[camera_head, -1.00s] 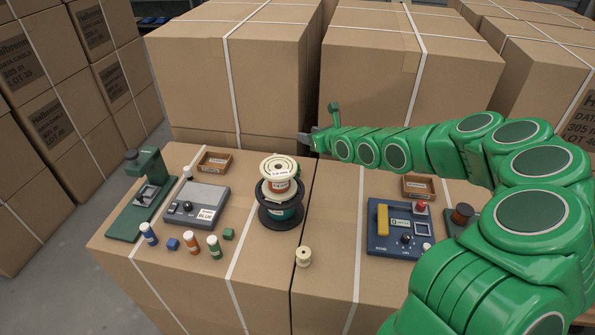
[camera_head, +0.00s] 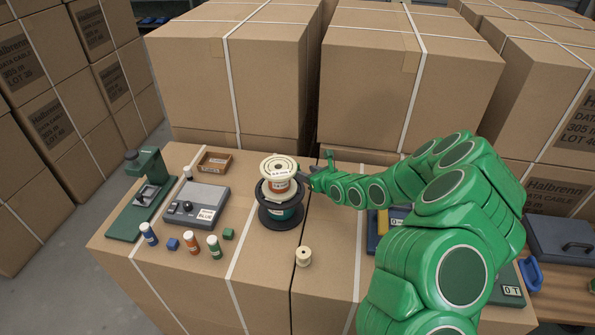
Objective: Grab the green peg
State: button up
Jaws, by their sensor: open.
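The green peg (camera_head: 215,250), a short upright cylinder with a white top and green lower part, stands near the front edge of the left cardboard box top. A small green cube (camera_head: 228,234) sits just behind it to the right. My gripper (camera_head: 306,178) is open, above the box top beside the stacked spools, well to the right of the green peg and farther back. The jaws are small and dark in this view, and I see nothing held in them. I cannot tell whether they touch the spools.
The stacked copper spools (camera_head: 280,190) stand between my gripper and the peg. An orange peg (camera_head: 192,243), a blue cube (camera_head: 173,244) and a blue peg (camera_head: 149,234) are left of it. A grey device (camera_head: 196,205) is behind. A small cream spool (camera_head: 303,257) stands at right.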

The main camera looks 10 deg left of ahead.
aim_at(299, 169)
jog(key=shift+x, duration=3.7)
jog(key=shift+s, duration=0.1)
jog(key=shift+c, duration=0.2)
jog(key=shift+f, duration=0.1)
grip_shut()
